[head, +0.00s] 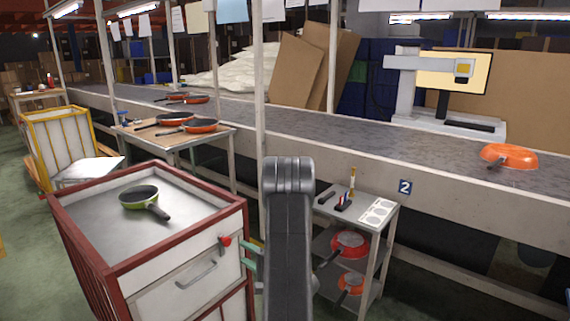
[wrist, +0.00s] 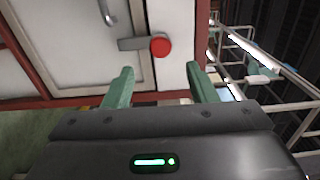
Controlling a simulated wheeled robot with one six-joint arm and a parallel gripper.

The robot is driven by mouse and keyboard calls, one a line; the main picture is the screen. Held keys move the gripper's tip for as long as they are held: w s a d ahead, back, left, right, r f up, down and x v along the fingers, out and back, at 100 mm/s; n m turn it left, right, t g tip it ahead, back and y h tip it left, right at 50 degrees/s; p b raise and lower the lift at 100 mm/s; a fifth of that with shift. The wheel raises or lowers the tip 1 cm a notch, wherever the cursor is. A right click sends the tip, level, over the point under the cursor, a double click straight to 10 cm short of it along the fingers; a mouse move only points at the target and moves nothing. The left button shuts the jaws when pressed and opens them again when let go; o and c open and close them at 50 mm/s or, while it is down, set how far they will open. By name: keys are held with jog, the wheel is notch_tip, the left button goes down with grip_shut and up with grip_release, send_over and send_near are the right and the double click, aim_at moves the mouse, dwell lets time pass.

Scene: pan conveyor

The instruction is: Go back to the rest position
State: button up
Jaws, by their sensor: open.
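My gripper (wrist: 160,86) shows in the wrist view with its two green fingers spread apart and nothing between them. In that view it faces the side of the red-framed white cart, near a red knob (wrist: 160,46) and a metal handle. In the head view my dark arm stands upright in the middle and hides most of the gripper; a bit of green finger shows just right of the cart (head: 190,235). A green pan (head: 139,197) lies on the cart's grey top, its dark handle pointing to the lower right.
A conveyor (head: 330,132) runs across behind, with an orange pan (head: 510,156) at its right. A small shelf rack (head: 384,232) holding orange pans stands close right of my arm. A wooden table (head: 200,142) with orange pans and a yellow-framed cart (head: 70,115) stand at left.

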aim_at(228, 242)
jog(key=x, duration=0.8)
jog(key=shift+w+a, duration=0.1)
jog(key=shift+a, duration=0.05)
